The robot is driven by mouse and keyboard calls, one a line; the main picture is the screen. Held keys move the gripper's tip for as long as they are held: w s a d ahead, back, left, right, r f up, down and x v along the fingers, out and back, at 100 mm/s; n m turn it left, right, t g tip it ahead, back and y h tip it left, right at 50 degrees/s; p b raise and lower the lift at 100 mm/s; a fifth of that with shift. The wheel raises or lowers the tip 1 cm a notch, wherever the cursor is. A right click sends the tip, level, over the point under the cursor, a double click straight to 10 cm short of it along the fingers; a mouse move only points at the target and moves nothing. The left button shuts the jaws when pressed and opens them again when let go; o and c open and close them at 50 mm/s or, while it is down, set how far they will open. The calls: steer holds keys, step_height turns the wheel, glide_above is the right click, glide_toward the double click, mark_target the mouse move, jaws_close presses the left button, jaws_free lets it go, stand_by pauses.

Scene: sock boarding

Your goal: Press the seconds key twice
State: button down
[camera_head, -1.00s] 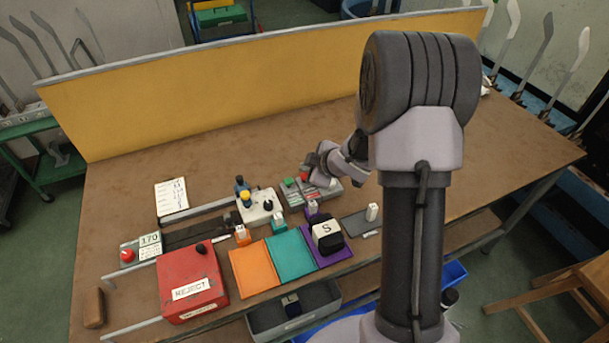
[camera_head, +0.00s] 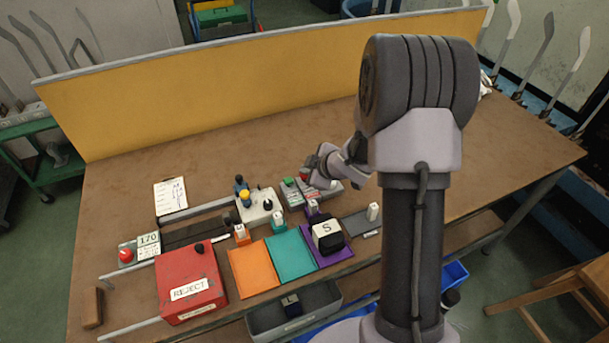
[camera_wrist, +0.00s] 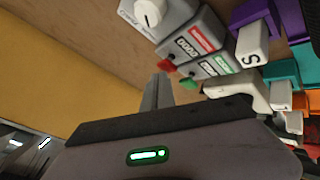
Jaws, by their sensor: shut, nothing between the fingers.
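Two grey counter units stand side by side, each with a small display. One has a red label and a red key (camera_wrist: 166,66); the other has a green label and a green key (camera_wrist: 188,84). The label wording is too small to read, so I cannot tell for sure which is the seconds key. In the head view, the counters (camera_head: 294,196) sit mid-table, with the green key (camera_head: 288,181) at their back edge. My gripper (camera_wrist: 160,78) is shut and empty, its tips close to the red key. I cannot tell whether they touch it.
A white box with a knob (camera_wrist: 150,12) stands beside the counters. A white switch box (camera_head: 258,208) with coloured knobs is left of them. Orange (camera_head: 254,268), teal (camera_head: 290,256) and purple mats lie in front. A red reject box (camera_head: 190,275) stands front left.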

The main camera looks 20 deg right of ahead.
steer(key=shift+f+b, duration=0.4)
steer(key=shift+f, duration=0.1)
stand_by(0.3)
steer(key=shift+r, duration=0.15)
steer(key=shift+r+p, duration=0.9)
steer(key=shift+p, duration=0.15)
step_height(320, 180, up, 5)
steer(key=p, duration=0.5)
steer(key=shift+r, duration=0.15)
stand_by(1.9)
